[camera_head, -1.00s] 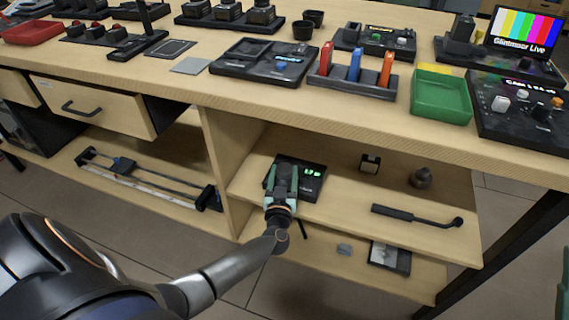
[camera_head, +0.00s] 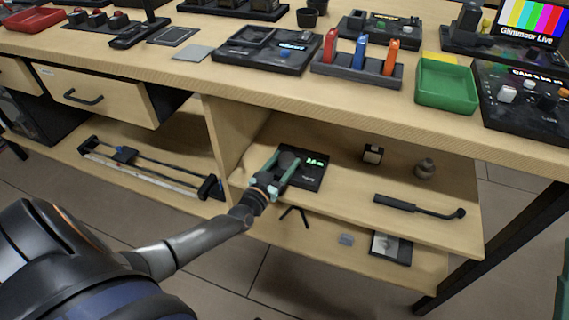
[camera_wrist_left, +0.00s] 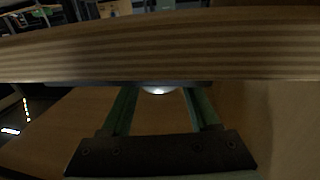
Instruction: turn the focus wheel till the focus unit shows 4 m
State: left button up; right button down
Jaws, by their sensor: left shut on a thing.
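The focus unit (camera_head: 316,179) is a black box on the upper shelf under the bench. Its small green display (camera_head: 317,161) is lit, but its figures are too small to read surely. My left gripper (camera_head: 286,164) reaches in from the front left, with its green fingers closed around the dark round focus wheel (camera_head: 288,158) on the unit's left part. In the left wrist view, a rounded, shiny part (camera_wrist_left: 158,90) shows between the two fingers, mostly hidden by the bench edge. My right gripper is not in view.
The bench top's front edge (camera_head: 330,110) overhangs the shelf, close above my left gripper. An upright divider (camera_head: 224,135) stands left of the unit. A dark crank-shaped tool (camera_head: 415,207) lies to the right, with free shelf between. A slider rail (camera_head: 150,165) lies further left.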

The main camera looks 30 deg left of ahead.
aim_at(283, 164)
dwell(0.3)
pick_arm(q)
jog(key=o, duration=1.4)
jog(key=shift+c, duration=0.2)
jog(key=shift+s, duration=0.2)
jog(key=shift+s+d+r+p, duration=0.1)
jog(key=shift+s+p, duration=0.5)
jog(key=shift+s, duration=0.45)
jog(key=s+p, duration=0.1)
jog(key=s, duration=0.2)
jog(key=shift+s+d, duration=0.1)
jog(key=shift+s, duration=0.1)
jog(key=s+p, duration=0.1)
jog(key=s, duration=0.5)
jog(key=shift+s+d+p, duration=0.25)
jog(key=shift+s+p, duration=0.05)
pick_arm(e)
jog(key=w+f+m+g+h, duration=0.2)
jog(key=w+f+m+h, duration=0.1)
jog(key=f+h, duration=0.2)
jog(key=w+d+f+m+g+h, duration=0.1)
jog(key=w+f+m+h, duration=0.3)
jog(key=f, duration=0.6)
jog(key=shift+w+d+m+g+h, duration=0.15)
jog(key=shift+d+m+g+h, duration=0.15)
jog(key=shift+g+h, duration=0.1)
